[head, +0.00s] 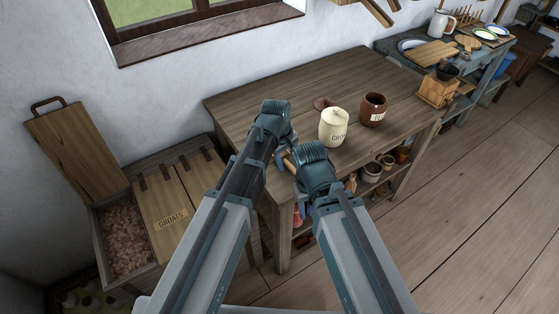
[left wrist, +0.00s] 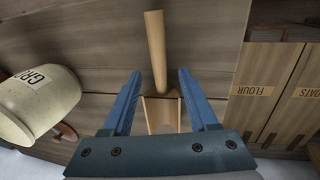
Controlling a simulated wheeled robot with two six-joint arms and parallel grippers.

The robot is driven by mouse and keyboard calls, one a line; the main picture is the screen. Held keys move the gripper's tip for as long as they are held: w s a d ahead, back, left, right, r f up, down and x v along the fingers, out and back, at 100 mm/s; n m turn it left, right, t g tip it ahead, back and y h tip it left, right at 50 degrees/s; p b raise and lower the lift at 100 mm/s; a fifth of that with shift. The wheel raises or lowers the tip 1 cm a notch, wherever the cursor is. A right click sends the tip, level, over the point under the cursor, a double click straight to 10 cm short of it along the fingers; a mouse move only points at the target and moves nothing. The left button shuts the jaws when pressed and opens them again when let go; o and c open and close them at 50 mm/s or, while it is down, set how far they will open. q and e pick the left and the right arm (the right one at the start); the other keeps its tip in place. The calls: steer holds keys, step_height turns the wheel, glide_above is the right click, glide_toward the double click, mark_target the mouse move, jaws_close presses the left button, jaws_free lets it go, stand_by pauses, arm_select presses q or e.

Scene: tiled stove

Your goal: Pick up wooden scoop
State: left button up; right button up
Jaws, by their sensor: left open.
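The wooden scoop (left wrist: 156,45) lies on the table in the left wrist view, with its handle pointing up the picture and its bowl nearer the wrist. My left gripper (left wrist: 159,72) is open, with one blue finger on each side of the scoop, near where handle meets bowl. Contact cannot be told. In the head view a small part of the scoop (head: 289,160) shows between my arms, and the left gripper (head: 277,143) is mostly hidden by its wrist. My right gripper (head: 307,207) is near the table's front edge, its jaws largely hidden.
A cream lidded jar (head: 333,128) and a brown jar (head: 373,110) stand on the table (head: 235,105) right of the grippers. The table's back left is clear.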

arm_select(q)
steer(key=shift+w+d+f+b, duration=0.15)
steer(key=shift+f+b, duration=0.35)
steer(key=shift+f, duration=0.45)
steer(key=shift+r, duration=0.1)
jaws_close()
stand_by(0.6)
